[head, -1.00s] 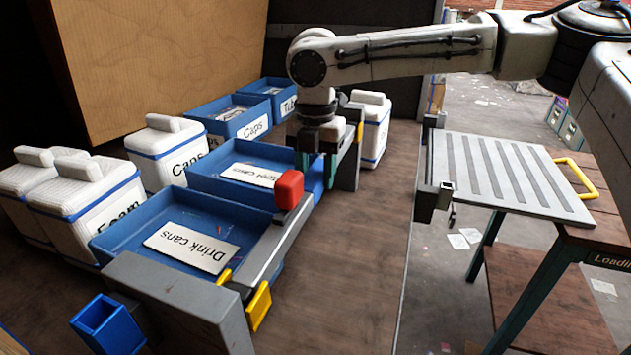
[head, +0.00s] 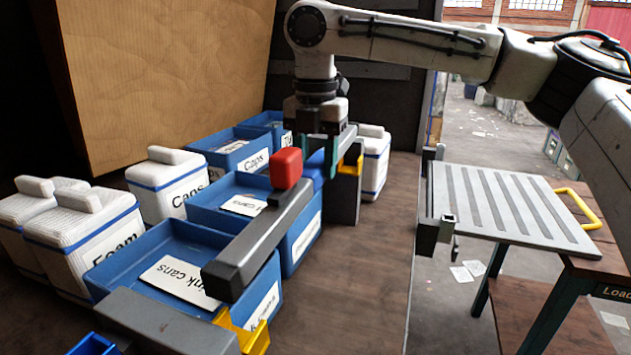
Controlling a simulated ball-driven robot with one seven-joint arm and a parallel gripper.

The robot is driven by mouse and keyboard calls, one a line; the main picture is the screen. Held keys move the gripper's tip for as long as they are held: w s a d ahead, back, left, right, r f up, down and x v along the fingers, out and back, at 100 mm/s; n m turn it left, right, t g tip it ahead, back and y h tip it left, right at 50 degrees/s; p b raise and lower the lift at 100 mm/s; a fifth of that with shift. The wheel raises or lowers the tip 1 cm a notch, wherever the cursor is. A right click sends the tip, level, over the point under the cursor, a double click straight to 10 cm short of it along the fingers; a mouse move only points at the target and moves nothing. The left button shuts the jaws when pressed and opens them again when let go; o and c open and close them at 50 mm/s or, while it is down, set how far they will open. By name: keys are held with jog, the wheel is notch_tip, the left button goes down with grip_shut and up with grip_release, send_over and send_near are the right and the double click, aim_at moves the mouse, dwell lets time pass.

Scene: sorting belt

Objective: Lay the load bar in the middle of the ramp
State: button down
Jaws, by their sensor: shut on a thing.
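The load bar (head: 258,238) is a long dark grey bar with a red block (head: 286,167) on top. It slants from front left to back right above the blue boxes. My gripper (head: 319,152) points down with teal fingers and is shut on the bar at a blue part just behind the red block. The bar's near end hangs clear above its yellow bracket (head: 248,340). The far end is partly hidden behind the gripper, near the other yellow bracket (head: 350,167). The ramp (head: 515,208) is a pale ribbed plate at the right, apart from the bar.
Blue boxes, including the Drink cans box (head: 150,240), lie under and beside the bar. White lidded bins (head: 95,235) stand at the left. A grey support block (head: 165,322) stands in front. Brown floor between bar and ramp is clear. The ramp carries a yellow handle (head: 580,207).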

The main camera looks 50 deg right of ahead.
aim_at(317, 161)
jog(key=shift+r, duration=0.6)
notch_tip(317, 161, up, 7)
jog(key=p, duration=0.7)
jog(key=shift+p, duration=0.4)
jog(key=shift+s+f, duration=0.1)
